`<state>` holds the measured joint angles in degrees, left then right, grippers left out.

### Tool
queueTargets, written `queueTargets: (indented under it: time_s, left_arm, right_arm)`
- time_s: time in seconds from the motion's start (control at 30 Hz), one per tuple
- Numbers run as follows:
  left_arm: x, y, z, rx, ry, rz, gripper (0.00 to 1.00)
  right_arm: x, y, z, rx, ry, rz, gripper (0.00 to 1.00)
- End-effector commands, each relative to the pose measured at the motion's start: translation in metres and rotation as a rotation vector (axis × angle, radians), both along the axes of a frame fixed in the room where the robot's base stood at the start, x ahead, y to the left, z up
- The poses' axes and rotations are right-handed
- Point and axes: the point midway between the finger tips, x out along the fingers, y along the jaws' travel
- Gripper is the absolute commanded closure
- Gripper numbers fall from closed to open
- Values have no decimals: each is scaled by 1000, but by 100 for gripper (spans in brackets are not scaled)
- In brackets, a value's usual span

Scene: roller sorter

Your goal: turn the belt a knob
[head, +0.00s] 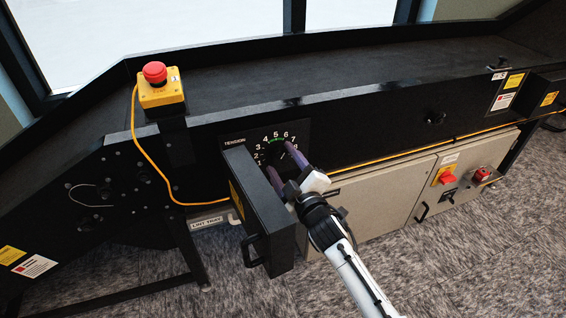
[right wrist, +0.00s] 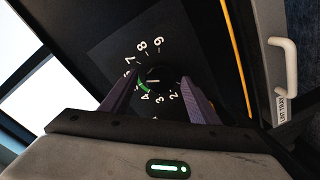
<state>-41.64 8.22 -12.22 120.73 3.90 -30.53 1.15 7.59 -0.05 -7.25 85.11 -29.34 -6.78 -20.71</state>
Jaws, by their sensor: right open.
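The belt knob is a dark round knob (right wrist: 153,80) with a pale mark, at the centre of a numbered dial with a green arc. The dial is on a black panel labelled TENSION (head: 235,142); in the head view my gripper largely hides the knob. My right gripper (head: 278,160) is in front of the dial. Its purple fingers are open, and in the right wrist view (right wrist: 158,77) they lie on either side of the knob. I cannot tell whether they touch it. My left gripper is not in view.
A black door or cover (head: 262,205) with a handle sticks out just left of my right gripper. A red emergency button (head: 155,72) on a yellow box stands upper left. A yellow cable (head: 150,160) runs along the conveyor. A beige cabinet (head: 385,200) with a red switch (head: 447,178) is right.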

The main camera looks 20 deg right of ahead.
Motion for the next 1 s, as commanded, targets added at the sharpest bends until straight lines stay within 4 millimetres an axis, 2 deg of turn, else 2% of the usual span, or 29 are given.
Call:
queueTargets:
  time_s: [0.13,0.23,0.5,0.7,1.0]
  left_arm:
    - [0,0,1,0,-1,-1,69]
    - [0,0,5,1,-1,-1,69]
    - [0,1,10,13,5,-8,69]
    - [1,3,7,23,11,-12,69]
    - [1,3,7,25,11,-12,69]
  right_arm:
    - [-3,0,1,0,0,0,45]
    - [-14,-1,1,0,1,0,45]
    - [-66,-4,4,1,4,0,45]
    - [-94,-6,5,0,1,0,45]
    - [-103,-7,6,-1,-1,-1,45]
